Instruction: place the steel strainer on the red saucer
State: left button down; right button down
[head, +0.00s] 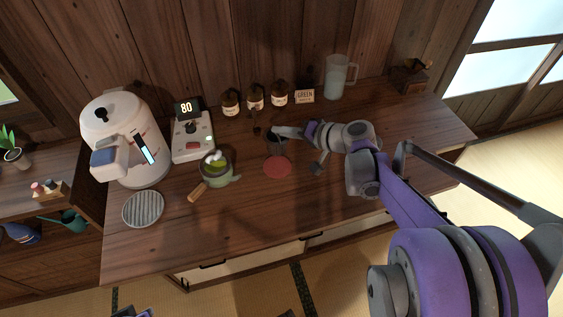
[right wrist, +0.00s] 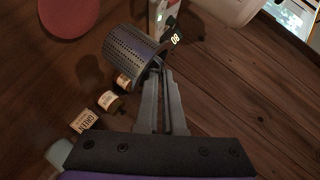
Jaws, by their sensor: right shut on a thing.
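The red saucer (head: 277,167) lies flat on the wooden counter, near its middle, and shows at the upper left of the right wrist view (right wrist: 68,14). My right gripper (head: 275,132) is shut on the steel strainer (right wrist: 134,52), a perforated metal cup, with its fingertips (right wrist: 158,70) at the strainer's rim. In the head view the strainer (head: 275,148) is small and dark, partly hidden by the gripper, at the far edge of the saucer. It appears held above the counter; the exact gap is unclear.
Left of the saucer stand a green bowl (head: 217,170) with a wooden handle, a scale-like device (head: 192,138) and a white kettle (head: 130,140). Behind are several brown jars (head: 279,94), a GREEN sign (head: 305,97) and a glass pitcher (head: 338,78). The counter's front is clear.

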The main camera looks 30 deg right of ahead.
aim_at(283, 152)
notch_tip(283, 152, down, 4)
jog(key=shift+w+f+b, duration=0.1)
jog(key=shift+b, duration=0.2)
jog(key=shift+f+b, duration=0.35)
jog(key=shift+f, duration=1.65)
jog(key=c, duration=1.5)
grip_release()
jog(key=shift+f, duration=0.2)
jog(key=o, duration=0.5)
jog(key=shift+r, duration=0.1)
